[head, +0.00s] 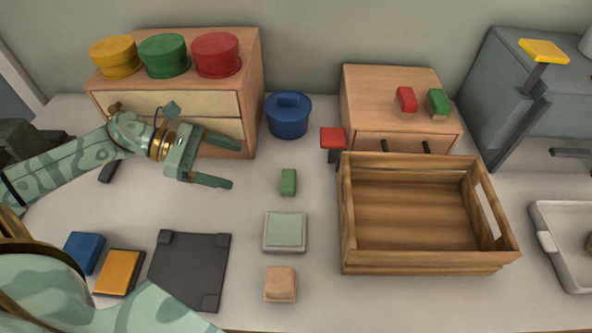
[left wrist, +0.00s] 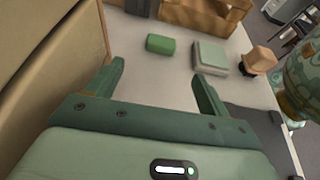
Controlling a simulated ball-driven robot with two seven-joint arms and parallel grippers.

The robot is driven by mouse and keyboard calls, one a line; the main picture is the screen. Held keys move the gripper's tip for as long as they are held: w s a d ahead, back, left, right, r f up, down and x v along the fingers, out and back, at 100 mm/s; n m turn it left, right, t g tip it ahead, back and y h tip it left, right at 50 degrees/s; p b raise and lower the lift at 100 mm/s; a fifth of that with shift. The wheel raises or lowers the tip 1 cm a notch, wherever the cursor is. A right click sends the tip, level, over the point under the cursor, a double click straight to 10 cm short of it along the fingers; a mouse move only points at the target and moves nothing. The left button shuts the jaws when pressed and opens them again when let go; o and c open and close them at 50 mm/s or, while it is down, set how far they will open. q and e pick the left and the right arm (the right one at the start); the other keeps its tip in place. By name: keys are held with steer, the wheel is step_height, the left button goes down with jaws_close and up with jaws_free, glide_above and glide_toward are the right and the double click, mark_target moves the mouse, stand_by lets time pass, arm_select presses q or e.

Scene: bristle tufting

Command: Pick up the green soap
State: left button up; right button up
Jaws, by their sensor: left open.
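The green soap (head: 288,182) is a small green block lying on the table, left of the wooden crate and behind a pale green square block. In the left wrist view the green soap (left wrist: 160,44) lies beyond the fingertips, between their lines. My left gripper (head: 232,164) is open and empty, to the left of the soap and apart from it. Its two fingers (left wrist: 160,78) show spread in the left wrist view. My right gripper is not in view.
A wooden crate (head: 430,268) stands right of the soap. A pale green block (head: 285,232) and a tan block (head: 280,284) lie in front. A blue pot (head: 288,116) stands behind. A drawer cabinet (head: 247,75) is beside my left gripper.

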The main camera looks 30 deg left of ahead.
arm_select(q)
steer(key=b, duration=0.2)
glide_toward(287, 178)
steer(key=x, duration=0.2)
steer(key=f+x, duration=0.1)
steer(key=x, duration=0.1)
steer(key=shift+w+d+f, duration=0.2)
steer(key=shift+w+d, duration=0.05)
steer(key=shift+d, duration=0.25)
steer(key=x, duration=0.1)
steer(key=b+x, duration=0.1)
steer(key=x, duration=0.3)
steer(key=shift+d+r+b, duration=0.1)
steer(key=shift+r+b, duration=0.3)
steer(key=c, duration=1.1)
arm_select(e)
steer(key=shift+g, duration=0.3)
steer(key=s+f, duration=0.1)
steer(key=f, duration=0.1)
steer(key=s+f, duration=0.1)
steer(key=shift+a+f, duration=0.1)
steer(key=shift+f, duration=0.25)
